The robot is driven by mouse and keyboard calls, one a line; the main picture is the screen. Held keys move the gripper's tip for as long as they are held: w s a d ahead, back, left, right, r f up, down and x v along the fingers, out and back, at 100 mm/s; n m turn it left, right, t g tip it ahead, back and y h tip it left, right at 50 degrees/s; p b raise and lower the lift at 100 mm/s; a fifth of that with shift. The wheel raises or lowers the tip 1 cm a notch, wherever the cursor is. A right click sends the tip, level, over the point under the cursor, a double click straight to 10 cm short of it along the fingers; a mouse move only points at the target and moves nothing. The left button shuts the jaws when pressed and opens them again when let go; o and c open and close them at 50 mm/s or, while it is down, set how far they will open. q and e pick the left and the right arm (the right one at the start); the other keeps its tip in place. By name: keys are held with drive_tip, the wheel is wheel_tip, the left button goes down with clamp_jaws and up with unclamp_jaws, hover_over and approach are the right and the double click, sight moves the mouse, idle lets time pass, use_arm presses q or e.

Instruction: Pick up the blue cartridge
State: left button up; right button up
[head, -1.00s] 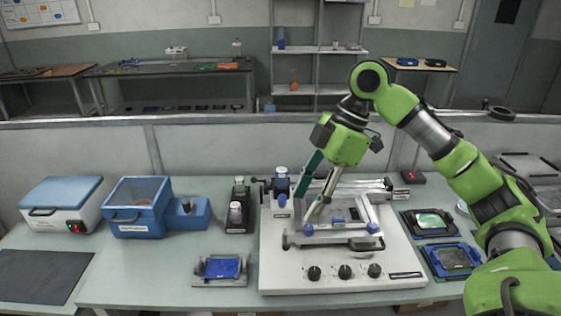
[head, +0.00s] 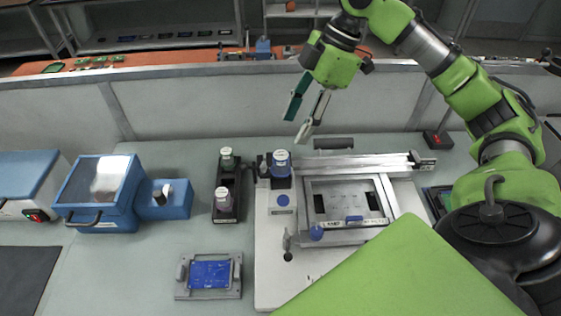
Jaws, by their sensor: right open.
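A blue cylinder with a pale, printed top (head: 281,163) stands upright at the back left corner of the white machine (head: 274,245); it looks most like the blue cartridge. My right gripper (head: 296,127) hangs above and behind it, near the machine's back edge. Its two fingers are apart with nothing between them, and it does not touch the cylinder. A flat blue plate (head: 210,274) in a grey frame lies on the bench at front left. My left gripper is not in view.
A black holder (head: 227,189) with two small jars stands left of the machine. A blue box with a clear lid (head: 98,191) is further left. A metal frame (head: 352,207) lies on the machine. A large green surface hides the front right.

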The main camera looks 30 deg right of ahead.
sight(284, 155)
drive_tip(key=x, duration=0.4)
drive_tip(key=shift+a+f, duration=0.1)
drive_tip(key=shift+f, duration=0.25)
drive_tip(key=shift+w+f, duration=0.2)
drive_tip(key=shift+f, duration=0.1)
drive_tip(key=shift+a+f, duration=0.1)
drive_tip(key=shift+f, duration=0.1)
drive_tip(key=p+x, duration=0.1)
drive_tip(key=x, duration=0.1)
drive_tip(key=s+p+x, duration=0.1)
drive_tip(key=x, duration=0.1)
drive_tip(key=shift+w+a+f, duration=0.1)
drive_tip(key=shift+a+f, duration=0.05)
drive_tip(key=shift+a, duration=0.05)
drive_tip(key=shift+w+f, duration=0.15)
drive_tip(key=shift+f, duration=0.2)
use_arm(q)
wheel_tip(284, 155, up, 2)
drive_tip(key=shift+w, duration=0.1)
use_arm(e)
clamp_jaws()
